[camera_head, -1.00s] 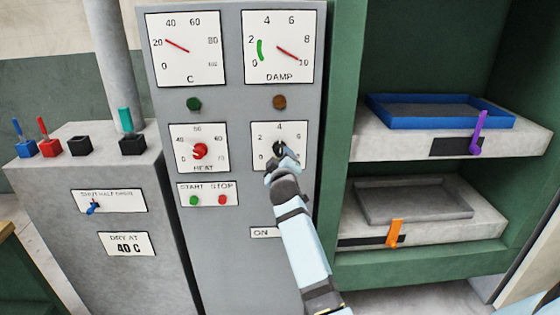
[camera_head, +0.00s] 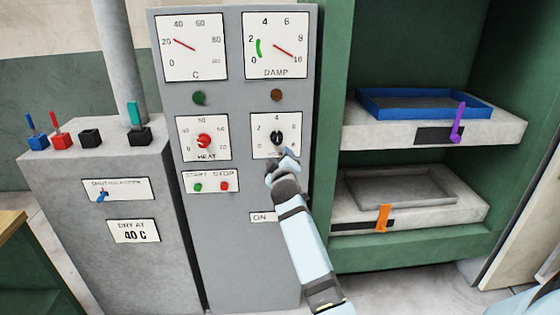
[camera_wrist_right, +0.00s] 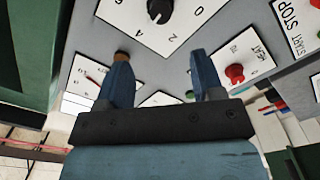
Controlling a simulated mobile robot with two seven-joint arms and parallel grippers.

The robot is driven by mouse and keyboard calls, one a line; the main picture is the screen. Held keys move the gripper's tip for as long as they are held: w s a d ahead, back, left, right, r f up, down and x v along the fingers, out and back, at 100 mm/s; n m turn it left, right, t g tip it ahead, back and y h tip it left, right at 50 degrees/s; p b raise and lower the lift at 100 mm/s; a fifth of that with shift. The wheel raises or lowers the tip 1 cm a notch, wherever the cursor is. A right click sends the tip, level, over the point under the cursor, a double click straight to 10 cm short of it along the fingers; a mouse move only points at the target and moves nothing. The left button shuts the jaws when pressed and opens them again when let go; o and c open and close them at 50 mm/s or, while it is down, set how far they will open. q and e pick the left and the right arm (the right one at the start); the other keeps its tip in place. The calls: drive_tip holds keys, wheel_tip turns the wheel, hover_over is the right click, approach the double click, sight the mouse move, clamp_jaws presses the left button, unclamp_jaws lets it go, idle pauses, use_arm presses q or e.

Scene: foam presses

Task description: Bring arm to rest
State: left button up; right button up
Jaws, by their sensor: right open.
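My right gripper (camera_head: 285,158) is just below the black knob (camera_head: 277,138) on the grey control panel (camera_head: 240,265). In the right wrist view its two blue fingers (camera_wrist_right: 160,62) stand apart with nothing between them. The black knob (camera_wrist_right: 160,10) shows beyond the fingertips, clear of them, on its white dial plate. My left gripper is not in view.
The red HEAT knob (camera_head: 204,141) and the START and STOP buttons (camera_head: 211,186) are left of the gripper. A green rack at right holds a blue tray (camera_head: 425,104) and a grey tray (camera_head: 400,189). A grey cabinet (camera_head: 160,270) with small levers stands at left.

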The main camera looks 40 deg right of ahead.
drive_tip(key=shift+w+d+f, duration=0.1)
idle(0.4)
drive_tip(key=s+a+f+n+y+p, duration=0.1)
drive_tip(key=s+a+f+y+p, duration=0.25)
drive_tip(key=s+a+f, duration=0.55)
drive_tip(key=s+a+f+g+y+p, duration=0.1)
drive_tip(key=s+a+f+y, duration=0.2)
drive_tip(key=s, duration=0.7)
drive_tip(key=s+a+f+m+g+y+p, duration=0.1)
drive_tip(key=s+a+f+g+y+p, duration=0.1)
drive_tip(key=s+a+f, duration=0.3)
drive_tip(key=s+a+f+g+y+p, duration=0.1)
drive_tip(key=s+a+f+y+p, duration=0.1)
drive_tip(key=s+a, duration=0.7)
drive_tip(key=s+f+y, duration=0.1)
drive_tip(key=s+f, duration=0.1)
drive_tip(key=s, duration=0.4)
drive_tip(key=shift+f+m+g+y, duration=0.3)
drive_tip(key=shift+f+m+y, duration=0.05)
drive_tip(key=shift+m, duration=0.05)
drive_tip(key=shift+w, duration=0.1)
